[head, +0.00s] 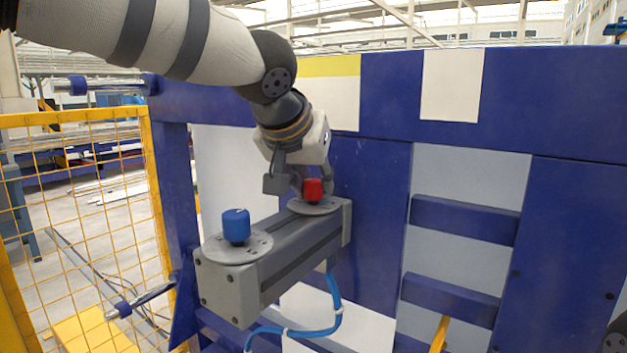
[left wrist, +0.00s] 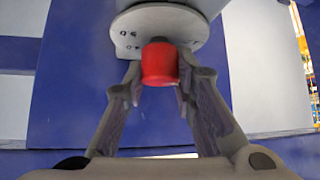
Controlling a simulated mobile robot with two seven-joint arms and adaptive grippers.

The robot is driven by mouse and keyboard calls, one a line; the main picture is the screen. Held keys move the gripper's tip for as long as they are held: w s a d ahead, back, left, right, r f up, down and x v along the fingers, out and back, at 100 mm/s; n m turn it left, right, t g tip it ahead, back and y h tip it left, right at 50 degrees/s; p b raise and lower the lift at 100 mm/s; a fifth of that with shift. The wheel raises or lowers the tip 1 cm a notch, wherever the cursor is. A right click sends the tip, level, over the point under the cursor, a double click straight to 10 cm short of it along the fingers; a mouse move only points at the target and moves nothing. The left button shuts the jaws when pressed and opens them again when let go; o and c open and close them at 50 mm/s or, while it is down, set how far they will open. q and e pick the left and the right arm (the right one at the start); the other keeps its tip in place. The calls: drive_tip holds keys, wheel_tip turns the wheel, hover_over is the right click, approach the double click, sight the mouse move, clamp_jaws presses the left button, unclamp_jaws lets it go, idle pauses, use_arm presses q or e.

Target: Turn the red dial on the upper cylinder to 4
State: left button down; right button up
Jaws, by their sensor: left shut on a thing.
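The red dial (head: 313,189) stands on a round grey plate at the far right end of a long grey cylinder block (head: 290,255). My left gripper (head: 298,184) is around the red dial, with one finger on each side. The left wrist view also shows the red dial (left wrist: 159,64) between the two fingers of my left gripper (left wrist: 158,88), shut on it. Behind it is the round plate (left wrist: 170,23) with small dark marks, too small to read. The dial's setting cannot be told. My right gripper is not in view.
A blue dial (head: 236,227) stands on a second round plate at the block's near left end. A blue hose (head: 325,327) hangs below the block. Blue panels (head: 570,250) stand behind and to the right. A yellow mesh fence (head: 85,215) is at the left.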

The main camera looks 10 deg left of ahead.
use_arm(q)
drive_tip(key=shift+m+h, duration=0.3)
drive_tip(key=m+g+h, duration=0.1)
drive_tip(key=m+h, duration=0.1)
drive_tip(key=m, duration=0.1)
drive_tip(key=shift+h, duration=0.3)
drive_tip(key=m+g+h, duration=0.1)
drive_tip(key=m, duration=0.2)
drive_tip(key=shift+w+f+h, duration=0.1)
drive_tip(key=shift+f+h, duration=0.05)
drive_tip(key=shift+h, duration=0.25)
drive_tip(key=m+g+h+b, duration=0.2)
drive_tip(key=m+g, duration=0.1)
drive_tip(key=m, duration=0.1)
drive_tip(key=shift+f+m, duration=0.1)
drive_tip(key=shift+m, duration=0.2)
drive_tip(key=shift+m+g+h+b, duration=0.35)
drive_tip(key=shift+m+g, duration=0.45)
drive_tip(key=shift+m, duration=0.4)
drive_tip(key=shift+r+m+g, duration=0.2)
drive_tip(key=shift+m+g, duration=0.6)
drive_tip(key=shift+m, duration=0.2)
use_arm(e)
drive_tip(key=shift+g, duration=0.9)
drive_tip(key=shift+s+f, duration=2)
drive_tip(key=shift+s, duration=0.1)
